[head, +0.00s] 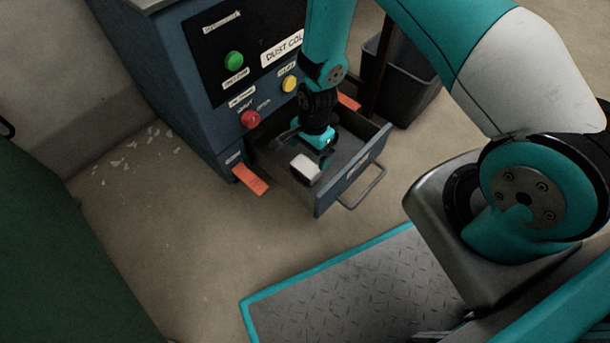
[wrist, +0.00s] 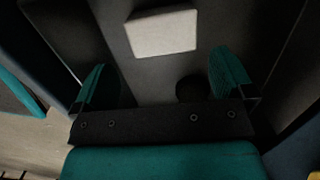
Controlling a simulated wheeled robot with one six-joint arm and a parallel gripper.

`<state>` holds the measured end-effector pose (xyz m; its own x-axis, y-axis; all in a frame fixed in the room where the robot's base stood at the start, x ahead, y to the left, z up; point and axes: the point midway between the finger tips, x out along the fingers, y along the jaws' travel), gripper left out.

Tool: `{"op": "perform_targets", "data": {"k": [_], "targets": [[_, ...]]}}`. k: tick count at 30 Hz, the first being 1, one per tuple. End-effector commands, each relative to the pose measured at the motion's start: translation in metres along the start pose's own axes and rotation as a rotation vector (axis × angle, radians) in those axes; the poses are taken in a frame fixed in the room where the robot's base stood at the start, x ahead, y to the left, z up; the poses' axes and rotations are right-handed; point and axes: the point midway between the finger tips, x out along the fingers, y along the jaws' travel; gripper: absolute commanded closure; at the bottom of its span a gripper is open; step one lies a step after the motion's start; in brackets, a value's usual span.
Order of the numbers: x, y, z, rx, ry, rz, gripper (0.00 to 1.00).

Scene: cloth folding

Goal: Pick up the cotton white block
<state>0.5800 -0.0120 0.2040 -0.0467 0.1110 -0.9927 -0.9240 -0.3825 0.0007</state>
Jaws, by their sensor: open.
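The white block (head: 305,167) is in the open drawer (head: 340,190) of the blue cabinet in the head view. It also shows in the wrist view (wrist: 162,33) at the top middle, lying on a dark surface. My gripper (head: 312,150) is inside the drawer's outline, close to the block and pointing down. In the wrist view my gripper (wrist: 163,80) has its two teal fingers spread apart with nothing between them. The block appears just beyond the fingertips. Whether a finger touches the block cannot be told.
The blue cabinet (head: 190,90) carries green, yellow and red buttons above the drawer. The drawer's walls and front handle (head: 365,190) surround the gripper closely. Orange tags (head: 250,179) stick out beside it. A dark bin (head: 405,85) stands to the right. The floor in front is clear.

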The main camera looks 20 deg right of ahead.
Motion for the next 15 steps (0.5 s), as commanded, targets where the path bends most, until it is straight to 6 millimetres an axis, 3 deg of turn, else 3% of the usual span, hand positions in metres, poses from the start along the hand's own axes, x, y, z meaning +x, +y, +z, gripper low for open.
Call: {"op": "perform_targets", "data": {"k": [1,10,15], "targets": [[0.012,0.0,0.0,-0.001,0.0,0.0,0.0],[0.028,-0.001,0.0,0.0,0.0,-0.001,0.0],[0.051,-0.002,0.0,0.0,0.0,-0.001,0.0]]}}
